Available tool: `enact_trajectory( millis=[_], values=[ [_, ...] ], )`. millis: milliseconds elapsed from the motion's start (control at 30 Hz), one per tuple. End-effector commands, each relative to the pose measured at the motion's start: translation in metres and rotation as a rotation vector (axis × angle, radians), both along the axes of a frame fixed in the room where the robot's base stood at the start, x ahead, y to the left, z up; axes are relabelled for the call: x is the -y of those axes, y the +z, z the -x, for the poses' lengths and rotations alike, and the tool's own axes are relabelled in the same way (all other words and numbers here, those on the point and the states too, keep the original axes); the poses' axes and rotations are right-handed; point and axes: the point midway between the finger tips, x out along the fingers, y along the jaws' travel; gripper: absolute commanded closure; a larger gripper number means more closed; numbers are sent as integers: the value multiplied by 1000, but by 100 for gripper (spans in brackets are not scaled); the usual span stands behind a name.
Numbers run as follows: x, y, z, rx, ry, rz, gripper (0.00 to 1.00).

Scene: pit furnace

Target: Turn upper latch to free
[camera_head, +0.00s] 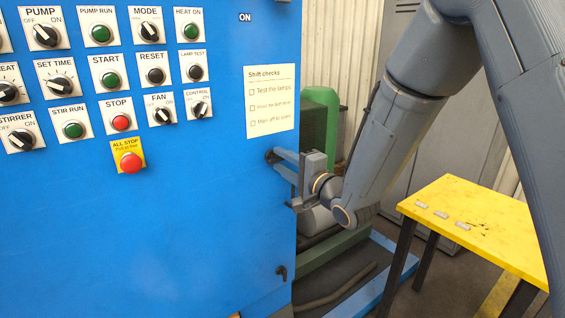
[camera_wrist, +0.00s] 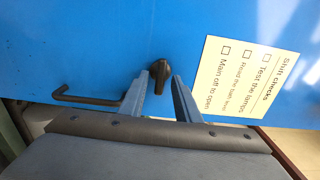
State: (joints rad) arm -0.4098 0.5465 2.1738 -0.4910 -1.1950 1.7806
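The upper latch (camera_head: 270,156) is a small dark turn knob on the right edge of the blue cabinet door, below a paper sheet. In the wrist view the latch (camera_wrist: 158,69) stands just between the tips of my gripper (camera_wrist: 158,82), with a gap to each finger. My gripper (camera_head: 281,161) is open and reaches in from the right, its fingertips close to the door. In the head view the fingers partly hide the latch. A lower dark latch (camera_head: 281,272) sits near the door's bottom right.
A dark bar handle (camera_wrist: 90,99) is left of the latch in the wrist view. The cream checklist (camera_head: 270,97) is above it in the head view. Switches and buttons, with a red ALL STOP (camera_head: 131,162), fill the upper left. A yellow table (camera_head: 480,222) stands right.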

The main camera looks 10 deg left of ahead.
Motion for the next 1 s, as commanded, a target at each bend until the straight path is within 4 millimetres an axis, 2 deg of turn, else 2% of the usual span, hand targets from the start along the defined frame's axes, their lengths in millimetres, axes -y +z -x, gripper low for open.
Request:
enact_trajectory(
  millis=[267,700,1000],
  values=[
    [4,-1,3,-1,0,1,70],
    [52,-1,43,0,-2,0,70],
    [59,0,51,0,1,0,70]
  ],
)
